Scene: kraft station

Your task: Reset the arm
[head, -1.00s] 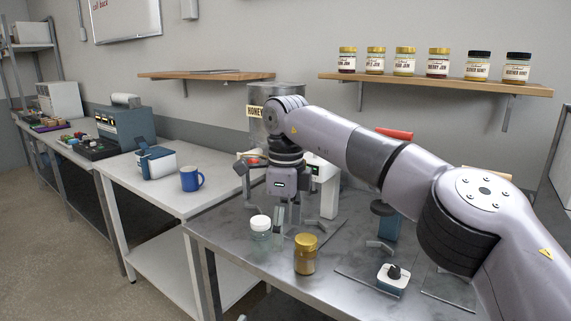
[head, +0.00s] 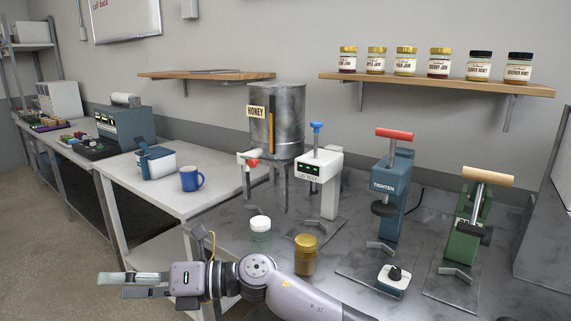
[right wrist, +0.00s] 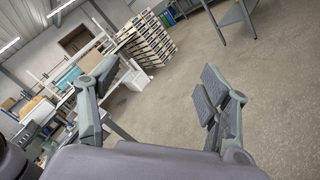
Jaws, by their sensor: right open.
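My right arm (head: 320,300) lies low across the bottom of the head view, its wrist turned to the left. My right gripper (head: 130,284) points left, in front of the white table, and is open and empty. In the right wrist view the two fingers (right wrist: 160,100) stand wide apart with only floor and distant furniture between them. My left gripper does not show.
A white-lidded glass jar (head: 261,230) and a gold-lidded jar (head: 305,256) stand upright on the metal table (head: 480,300), close behind my arm. A honey tank (head: 290,125), a white lid press (head: 322,175), a blue tightener (head: 392,190) and a green press (head: 468,225) stand behind. A blue mug (head: 191,178) is left.

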